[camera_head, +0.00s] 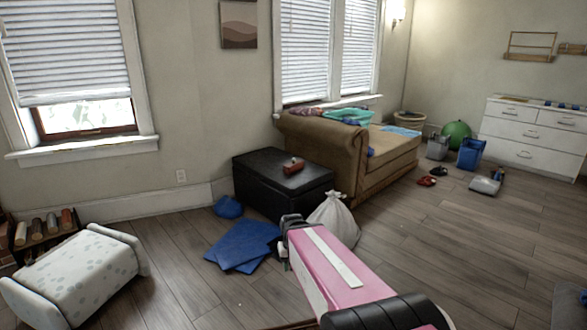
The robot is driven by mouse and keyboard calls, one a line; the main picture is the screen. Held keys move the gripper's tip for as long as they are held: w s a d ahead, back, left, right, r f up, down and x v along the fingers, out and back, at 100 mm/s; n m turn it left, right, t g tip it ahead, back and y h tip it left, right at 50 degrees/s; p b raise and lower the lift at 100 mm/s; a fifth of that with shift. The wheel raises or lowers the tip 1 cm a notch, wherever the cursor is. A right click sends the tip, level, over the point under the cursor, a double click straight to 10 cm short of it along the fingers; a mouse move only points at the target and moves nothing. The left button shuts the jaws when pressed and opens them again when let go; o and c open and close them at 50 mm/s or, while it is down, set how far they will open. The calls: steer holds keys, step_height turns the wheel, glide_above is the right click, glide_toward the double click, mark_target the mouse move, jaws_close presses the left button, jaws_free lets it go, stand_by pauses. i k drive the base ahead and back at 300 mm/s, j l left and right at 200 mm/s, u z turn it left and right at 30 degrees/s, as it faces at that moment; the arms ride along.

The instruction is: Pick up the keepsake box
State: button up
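A small reddish-brown box (293,166), which looks like the keepsake box, rests on top of the black chest (262,195) by the wall. My pink arm reaches in from the bottom right toward the chest. The dark end of my arm, with my gripper (289,223), shows in front of and below the chest, apart from the box. The fingers are too small and too hidden to tell whether they are open or shut.
A brown sofa (352,152) adjoins the chest on the right. A white sack (335,216) and blue folded cloths (243,246) lie on the floor in front. A small white patterned bench (80,275) stands at left. Open wooden floor (460,250) lies to the right.

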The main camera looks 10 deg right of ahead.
mark_target(290, 168)
steer(key=i+l+u, duration=0.45)
steer(key=i+l, duration=0.2)
steer(key=i, duration=0.2)
steer(key=i+l+u, duration=0.4)
steer(key=i+l, duration=0.3)
steer(key=l, duration=0.2)
